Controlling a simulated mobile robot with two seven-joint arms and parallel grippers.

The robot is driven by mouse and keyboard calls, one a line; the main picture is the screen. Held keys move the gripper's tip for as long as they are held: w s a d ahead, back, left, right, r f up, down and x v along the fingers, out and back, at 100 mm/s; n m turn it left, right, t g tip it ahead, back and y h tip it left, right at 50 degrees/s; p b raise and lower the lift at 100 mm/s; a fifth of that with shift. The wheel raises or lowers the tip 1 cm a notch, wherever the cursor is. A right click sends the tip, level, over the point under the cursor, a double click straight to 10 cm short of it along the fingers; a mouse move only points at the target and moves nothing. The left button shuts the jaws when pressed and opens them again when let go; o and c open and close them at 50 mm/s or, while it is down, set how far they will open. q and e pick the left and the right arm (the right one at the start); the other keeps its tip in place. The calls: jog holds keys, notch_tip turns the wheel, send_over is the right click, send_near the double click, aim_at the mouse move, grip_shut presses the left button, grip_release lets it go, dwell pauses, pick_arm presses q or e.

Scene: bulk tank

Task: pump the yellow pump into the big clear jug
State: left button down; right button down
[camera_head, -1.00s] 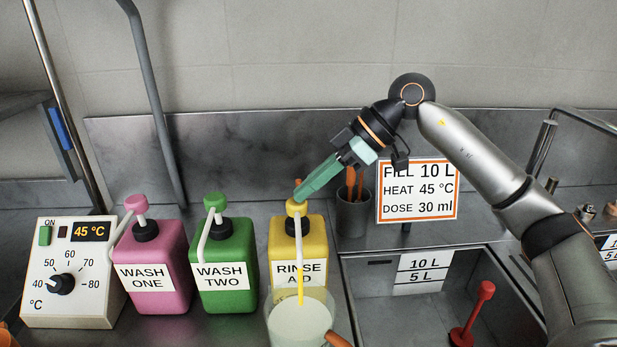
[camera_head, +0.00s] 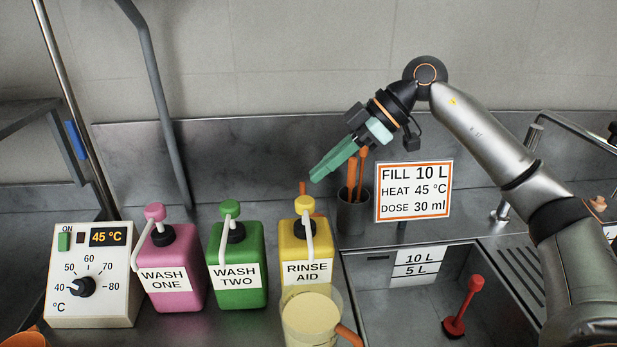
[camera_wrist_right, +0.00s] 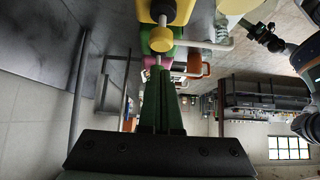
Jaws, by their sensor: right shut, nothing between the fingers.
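The yellow pump bottle (camera_head: 306,245), labelled RINSE AID, stands on the steel counter, and its yellow pump head (camera_head: 305,204) is up on top. The big clear jug (camera_head: 311,318) stands in front of it, under its spout, with pale yellowish liquid inside and an orange handle at the right. My right gripper (camera_head: 316,177) has green fingers that are shut and empty, above and slightly right of the pump head, apart from it. In the right wrist view the yellow pump head (camera_wrist_right: 190,36) shows beyond the fingertips (camera_wrist_right: 158,72). My left gripper is not in view.
Pink WASH ONE (camera_head: 176,268) and green WASH TWO (camera_head: 237,268) bottles stand left of the yellow one. A heater box (camera_head: 92,275) reads 45 °C. A sign (camera_head: 414,191) reads FILL 10 L, HEAT 45 °C, DOSE 30 ml. A sink with a red-handled plug (camera_head: 465,305) lies at the right.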

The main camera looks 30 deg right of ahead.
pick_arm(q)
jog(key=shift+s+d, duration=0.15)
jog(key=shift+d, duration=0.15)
pick_arm(e)
jog(key=v, duration=0.7)
jog(key=shift+d, duration=0.5)
